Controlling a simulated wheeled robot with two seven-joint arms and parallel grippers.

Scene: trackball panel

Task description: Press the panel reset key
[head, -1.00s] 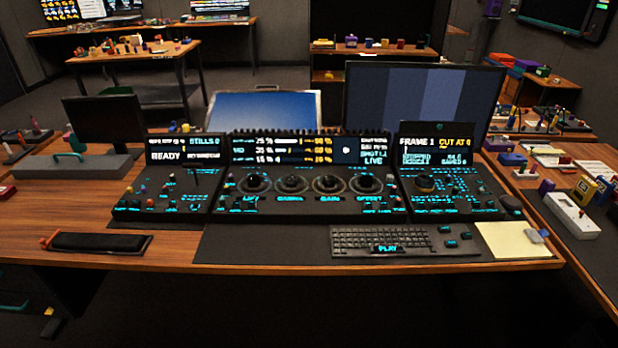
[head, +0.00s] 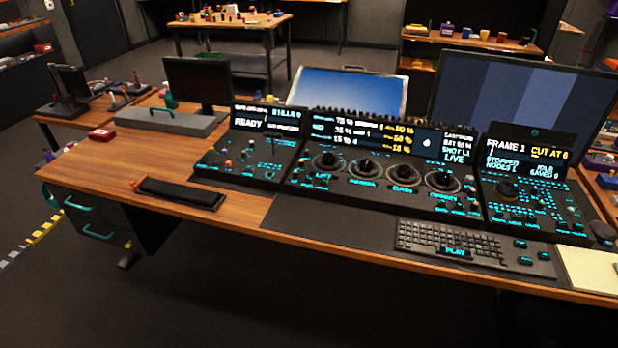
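The trackball panel stands on the wooden desk in three dark sections. The middle section (head: 385,168) has a row of trackballs with rings and a lit display. The left section (head: 247,157) has small keys and a display reading READY. The right section (head: 530,190) has many cyan-marked keys and a display reading FRAME 1. Key labels are too small to read, so I cannot tell which key is the reset key. Neither of my grippers is in view.
A keyboard (head: 470,248) lies in front of the panel, with a yellow notepad (head: 592,268) to its right. A black bar-shaped rest (head: 180,192) lies at the front left. A grey box (head: 165,121) and monitors stand behind. The floor before the desk is clear.

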